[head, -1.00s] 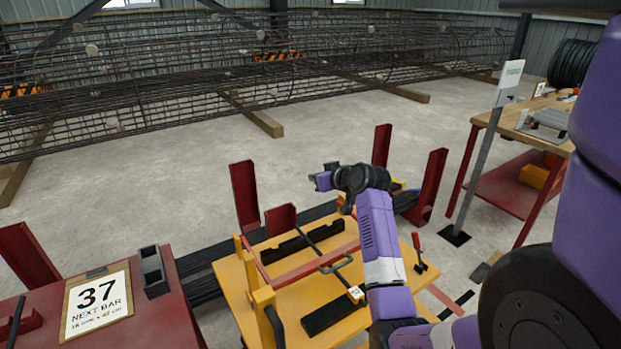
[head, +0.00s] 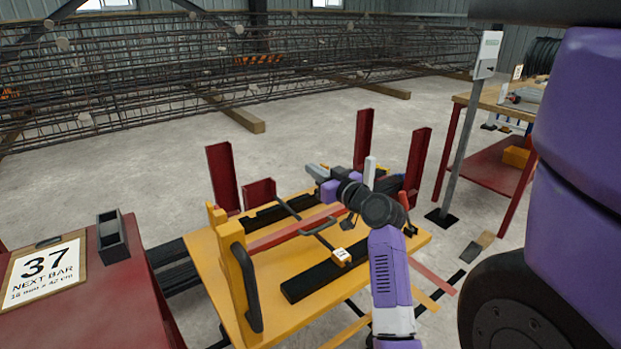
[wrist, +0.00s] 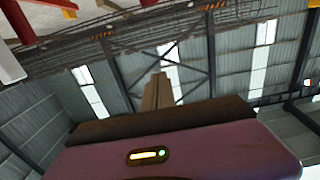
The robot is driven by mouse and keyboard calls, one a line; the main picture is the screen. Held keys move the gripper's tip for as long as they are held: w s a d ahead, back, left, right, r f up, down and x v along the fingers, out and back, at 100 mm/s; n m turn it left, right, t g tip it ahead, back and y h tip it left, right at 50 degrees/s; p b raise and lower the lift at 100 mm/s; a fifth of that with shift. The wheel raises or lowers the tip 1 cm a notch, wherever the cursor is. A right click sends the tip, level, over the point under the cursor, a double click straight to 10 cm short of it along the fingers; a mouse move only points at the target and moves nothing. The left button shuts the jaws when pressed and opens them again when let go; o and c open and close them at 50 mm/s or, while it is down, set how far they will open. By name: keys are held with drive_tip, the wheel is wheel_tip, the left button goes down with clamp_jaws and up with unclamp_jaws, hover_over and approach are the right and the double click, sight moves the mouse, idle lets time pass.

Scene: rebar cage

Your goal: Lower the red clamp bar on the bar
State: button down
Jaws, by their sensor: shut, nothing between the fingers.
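The red clamp bar (head: 290,230) runs lengthwise above the yellow bench (head: 215,285), from the yellow uprights at its left toward my arm. It looks low and nearly level; my arm hides its right end. A thin dark bar (head: 291,210) crosses the bench under or beside it, with a bent rod and a white tag near its front end; whether they touch is unclear. My gripper (head: 314,171) is shut and empty, beyond and above the clamp bar's right part, pointing left. Its closed fingers (wrist: 157,92) show against the roof in the wrist view.
Black blocks (head: 318,279) lie on the bench. Red posts (head: 223,178) stand behind it and to the right (head: 416,165). A red table (head: 115,300) with a "37 NEXT BAR" sign is at left. A grey sign post (head: 462,140) and workbench stand right. Rebar cage lies behind; floor between is mostly clear.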

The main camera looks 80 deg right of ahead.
drive_tip(key=shift+t+h, duration=0.7)
drive_tip(key=shift+t, duration=0.2)
drive_tip(key=s+a+f+b, duration=0.1)
drive_tip(key=f+b, duration=0.3)
drive_tip(key=b, duration=0.2)
drive_tip(key=s+a+f+b, duration=0.1)
drive_tip(key=s+f+b, duration=0.1)
drive_tip(key=f+b, duration=0.3)
drive_tip(key=s+a+f+b, duration=0.1)
drive_tip(key=f+b, duration=0.3)
drive_tip(key=b, duration=0.3)
drive_tip(key=shift+s+a+f, duration=0.2)
drive_tip(key=shift+a+f, duration=0.15)
drive_tip(key=shift+a, duration=0.05)
